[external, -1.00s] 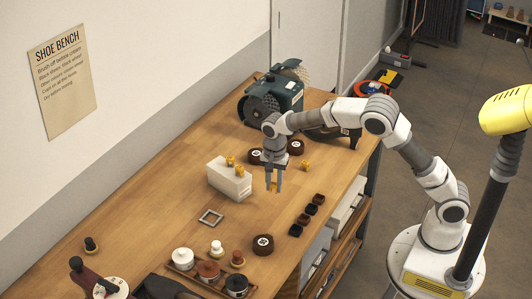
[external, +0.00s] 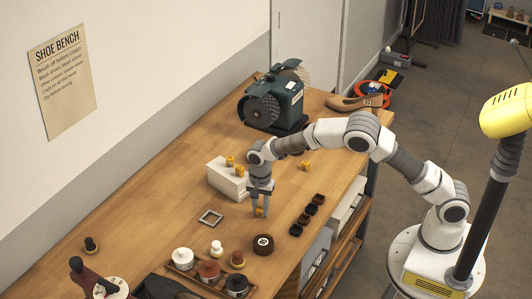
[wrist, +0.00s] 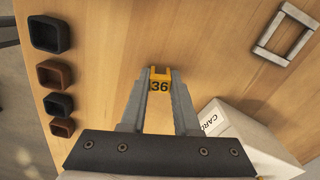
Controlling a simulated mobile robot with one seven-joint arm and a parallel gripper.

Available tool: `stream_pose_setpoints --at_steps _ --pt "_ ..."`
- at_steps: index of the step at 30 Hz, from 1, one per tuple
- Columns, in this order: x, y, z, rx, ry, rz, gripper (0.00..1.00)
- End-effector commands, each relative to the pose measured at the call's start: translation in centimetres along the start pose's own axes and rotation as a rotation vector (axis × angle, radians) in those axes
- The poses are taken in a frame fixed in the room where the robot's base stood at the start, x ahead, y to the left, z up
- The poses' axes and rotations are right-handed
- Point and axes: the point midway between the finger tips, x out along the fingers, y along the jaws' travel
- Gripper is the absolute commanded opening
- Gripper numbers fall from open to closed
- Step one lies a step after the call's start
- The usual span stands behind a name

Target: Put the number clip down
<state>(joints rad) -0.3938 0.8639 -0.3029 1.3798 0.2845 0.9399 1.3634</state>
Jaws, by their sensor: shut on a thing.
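My gripper (external: 260,211) is shut on a yellow number clip (wrist: 160,86) marked 36, which shows between the fingertips in the wrist view. Two other yellow clips (external: 235,165) sit on the white box (external: 226,180), and another yellow clip (external: 304,165) lies on the bench to the right.
A grey square frame (external: 210,217) lies left of my gripper. Several small dark cups (external: 304,219) line the bench's right edge. A green grinder (external: 275,103) and a brown shoe (external: 355,102) are at the back. Bare wood surrounds the clip.

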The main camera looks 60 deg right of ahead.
Motion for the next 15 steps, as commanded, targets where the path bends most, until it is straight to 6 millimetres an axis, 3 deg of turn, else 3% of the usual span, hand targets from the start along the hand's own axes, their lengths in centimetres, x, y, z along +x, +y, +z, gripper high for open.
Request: stream_pose_setpoints --at_steps 1,2,6,15 --pt "0.3 0.02 0.0 0.0 0.0 0.001 0.0" --pt "0.29 0.02 0.0 0.0 0.0 0.001 0.32" --pt "0.21 0.02 0.0 0.0 0.0 0.001 0.57" --pt "0.21 0.02 0.0 0.0 0.0 0.001 0.6"
